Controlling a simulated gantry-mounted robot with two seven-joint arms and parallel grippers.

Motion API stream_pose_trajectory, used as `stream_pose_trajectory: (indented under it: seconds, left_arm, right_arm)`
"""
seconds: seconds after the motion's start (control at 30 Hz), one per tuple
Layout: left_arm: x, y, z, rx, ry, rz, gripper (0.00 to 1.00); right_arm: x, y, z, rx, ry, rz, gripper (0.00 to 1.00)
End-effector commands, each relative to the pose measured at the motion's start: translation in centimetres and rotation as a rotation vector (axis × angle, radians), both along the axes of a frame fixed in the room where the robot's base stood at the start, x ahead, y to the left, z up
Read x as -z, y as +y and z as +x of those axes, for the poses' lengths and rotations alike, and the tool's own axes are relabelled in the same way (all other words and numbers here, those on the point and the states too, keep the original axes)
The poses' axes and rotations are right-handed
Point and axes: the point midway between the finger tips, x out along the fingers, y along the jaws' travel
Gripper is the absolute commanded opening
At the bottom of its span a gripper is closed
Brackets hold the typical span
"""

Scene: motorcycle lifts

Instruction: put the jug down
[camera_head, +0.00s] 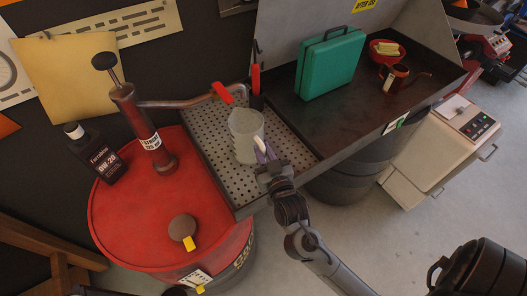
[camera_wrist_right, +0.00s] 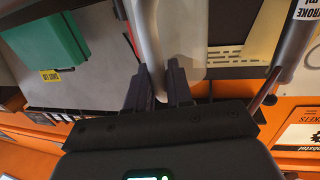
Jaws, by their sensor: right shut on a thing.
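The jug (camera_head: 245,133) is a pale, translucent vessel that looks upright in the head view. It is over the perforated metal tray (camera_head: 225,185) to the right of the red drum; I cannot tell whether its base touches the tray. My right gripper (camera_head: 263,160) is at the jug's near side and shut on its pale handle. In the right wrist view the handle (camera_wrist_right: 147,40) runs between the two dark fingers. My left gripper does not show.
A red drum (camera_head: 125,225) with a hand pump (camera_head: 140,130) and a black oil bottle (camera_head: 98,155) stands at left. Red-handled tools (camera_head: 255,80) stand just behind the jug. A green case (camera_head: 330,63) and a red bowl (camera_head: 386,48) sit on the dark bench at right.

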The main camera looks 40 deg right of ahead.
Motion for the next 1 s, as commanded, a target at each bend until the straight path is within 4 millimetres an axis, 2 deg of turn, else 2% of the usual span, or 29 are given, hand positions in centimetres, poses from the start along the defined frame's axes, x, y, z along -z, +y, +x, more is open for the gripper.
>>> stream_pose_trajectory:
  seconds: [0.03, 0.07, 0.2, 0.63, 0.77, 1.0]
  left_arm:
    - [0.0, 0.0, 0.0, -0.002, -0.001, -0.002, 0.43]
    - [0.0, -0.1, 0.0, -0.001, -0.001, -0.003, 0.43]
    - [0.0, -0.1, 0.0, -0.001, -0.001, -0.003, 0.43]
    - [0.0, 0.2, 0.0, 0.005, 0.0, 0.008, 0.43]
    - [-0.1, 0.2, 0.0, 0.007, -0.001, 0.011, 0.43]
    - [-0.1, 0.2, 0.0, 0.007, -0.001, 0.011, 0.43]
  right_arm:
    - [0.2, 0.0, 0.0, 0.0, 0.0, 0.0, 0.0]
    - [0.1, 0.0, 0.0, 0.0, 0.0, 0.0, 0.25]
    - [0.1, 0.0, 0.0, 0.0, 0.001, 0.0, 0.46]
    - [-0.1, 0.2, -0.4, -0.001, 0.002, 0.002, 0.46]
    - [0.0, 0.8, -1.9, -0.001, 0.003, 0.002, 0.46]
    - [-0.1, 2.3, -6.1, 0.0, 0.004, 0.003, 0.46]
